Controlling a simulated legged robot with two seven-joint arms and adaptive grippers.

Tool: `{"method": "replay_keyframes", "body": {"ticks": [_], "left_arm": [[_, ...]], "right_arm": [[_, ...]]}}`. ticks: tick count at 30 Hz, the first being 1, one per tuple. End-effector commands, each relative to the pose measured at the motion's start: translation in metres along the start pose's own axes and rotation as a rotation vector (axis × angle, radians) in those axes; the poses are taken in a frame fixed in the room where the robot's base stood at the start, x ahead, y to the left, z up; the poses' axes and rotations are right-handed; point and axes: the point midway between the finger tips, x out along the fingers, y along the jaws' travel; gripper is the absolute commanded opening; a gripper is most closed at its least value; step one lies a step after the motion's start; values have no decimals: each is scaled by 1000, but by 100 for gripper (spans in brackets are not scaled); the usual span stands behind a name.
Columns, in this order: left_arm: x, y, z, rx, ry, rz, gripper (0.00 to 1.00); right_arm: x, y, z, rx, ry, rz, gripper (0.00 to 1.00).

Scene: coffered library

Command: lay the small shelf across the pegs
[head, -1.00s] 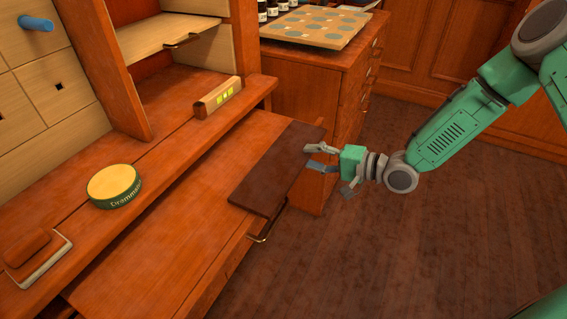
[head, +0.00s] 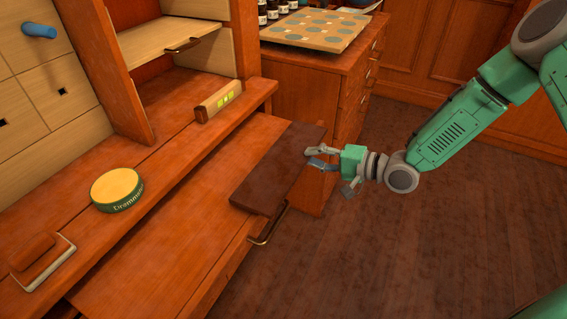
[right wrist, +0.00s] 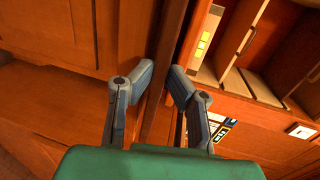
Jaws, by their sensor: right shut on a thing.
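The small shelf is a dark brown board (head: 275,172) lying on the pulled-out wooden surface, its right end reaching past the edge. My right gripper (head: 310,157) is shut on that right end, one finger above and one below. In the right wrist view the board (right wrist: 160,85) shows nearly edge-on between the two fingers (right wrist: 162,82). One blue peg (head: 39,31) sticks out of the pale panel at the upper left. Dark square holes (head: 62,91) show in the panel; no other peg is in view. My left gripper is out of view.
A spirit level (head: 217,101), a round green-and-yellow tin (head: 117,188) and a brown-topped block (head: 38,258) stand on the ledge left of the board. A brass handle (head: 268,226) is just below the board. The floor at right is clear.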

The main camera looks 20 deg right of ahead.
Motion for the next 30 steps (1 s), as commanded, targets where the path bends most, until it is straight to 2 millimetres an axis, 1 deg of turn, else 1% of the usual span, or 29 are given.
{"method": "replay_keyframes", "body": {"ticks": [2,30], "left_arm": [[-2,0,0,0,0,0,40],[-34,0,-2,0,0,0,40]], "right_arm": [[-3,0,0,1,1,-1,0],[-77,14,0,1,0,-2,0]]}}
